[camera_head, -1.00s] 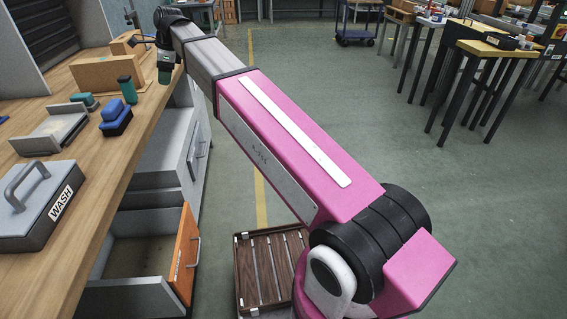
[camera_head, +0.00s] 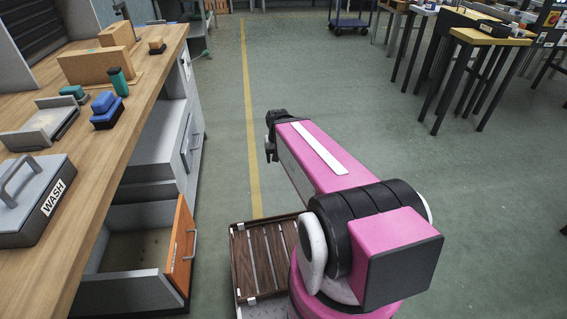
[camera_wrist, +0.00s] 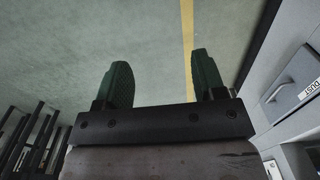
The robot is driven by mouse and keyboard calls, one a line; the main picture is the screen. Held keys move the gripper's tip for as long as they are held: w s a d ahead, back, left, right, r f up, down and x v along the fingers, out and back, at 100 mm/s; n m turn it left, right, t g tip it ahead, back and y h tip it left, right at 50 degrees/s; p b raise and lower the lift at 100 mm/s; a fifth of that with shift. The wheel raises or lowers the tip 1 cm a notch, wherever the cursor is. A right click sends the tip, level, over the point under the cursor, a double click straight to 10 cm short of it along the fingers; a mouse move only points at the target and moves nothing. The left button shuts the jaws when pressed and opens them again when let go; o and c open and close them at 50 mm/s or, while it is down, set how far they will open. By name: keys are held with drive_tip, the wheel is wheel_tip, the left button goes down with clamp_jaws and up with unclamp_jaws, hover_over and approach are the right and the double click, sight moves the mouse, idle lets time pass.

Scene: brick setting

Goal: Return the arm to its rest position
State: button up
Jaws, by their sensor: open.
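My gripper (camera_wrist: 160,82) shows in the wrist view with its two green fingers spread wide apart and nothing between them. Beyond the fingers is only the green floor with its yellow line. In the head view my pink arm is drawn in over the floor, to the right of the workbench.
The wooden workbench (camera_head: 108,135) on the left holds a grey WASH box (camera_head: 30,215), blue blocks (camera_head: 106,110), a green cylinder (camera_head: 118,82) and wooden blocks (camera_head: 98,66). An orange-fronted drawer (camera_head: 181,247) stands open. A slatted wooden tray (camera_head: 240,268) lies low beside my base.

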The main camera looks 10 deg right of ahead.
drive_tip(key=shift+s+d+f+n, duration=0.6)
drive_tip(key=shift+s+d+f, duration=0.15)
drive_tip(key=shift+s+d, duration=0.3)
drive_tip(key=shift+a, duration=0.1)
idle(0.3)
